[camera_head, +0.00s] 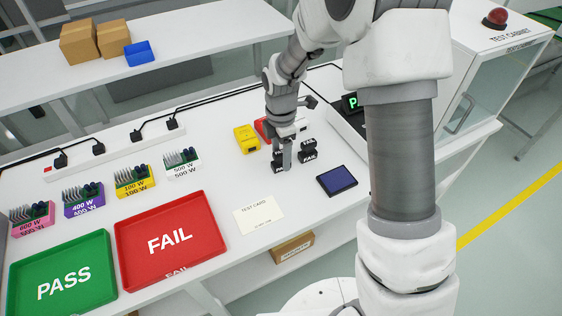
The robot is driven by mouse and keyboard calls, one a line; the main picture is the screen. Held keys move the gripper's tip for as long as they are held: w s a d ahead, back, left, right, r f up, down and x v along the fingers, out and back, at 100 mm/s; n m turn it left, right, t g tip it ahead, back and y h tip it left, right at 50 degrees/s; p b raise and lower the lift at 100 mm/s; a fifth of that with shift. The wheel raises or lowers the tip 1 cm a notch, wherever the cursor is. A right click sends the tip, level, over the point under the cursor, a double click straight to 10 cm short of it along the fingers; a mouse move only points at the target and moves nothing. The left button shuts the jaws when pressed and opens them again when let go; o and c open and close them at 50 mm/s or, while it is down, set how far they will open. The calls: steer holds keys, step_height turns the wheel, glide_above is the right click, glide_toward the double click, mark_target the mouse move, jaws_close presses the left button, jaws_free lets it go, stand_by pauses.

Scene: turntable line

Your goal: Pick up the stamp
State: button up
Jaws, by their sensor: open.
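Two small black stamps with white lettering stand on the white bench near its middle. The right stamp (308,155) seems to read FAIL. The left stamp (277,167) is partly hidden by my gripper and its lettering is too small to read. My gripper (287,166) is open and points down at the left stamp, just left of the right one. I cannot tell whether its fingers are around the left stamp or only in front of it. A dark blue ink pad (337,180) lies to the right and nearer the front.
A white test card (258,216) lies in front of the stamps. A red FAIL tray (190,274) and green PASS tray (88,262) are at left, with several labelled boards behind. A yellow device (246,139) and red item (262,127) stand close behind my gripper.

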step_height(320, 180, down, 2)
steer(key=shift+f, duration=0.1)
jaws_close()
stand_by(0.4)
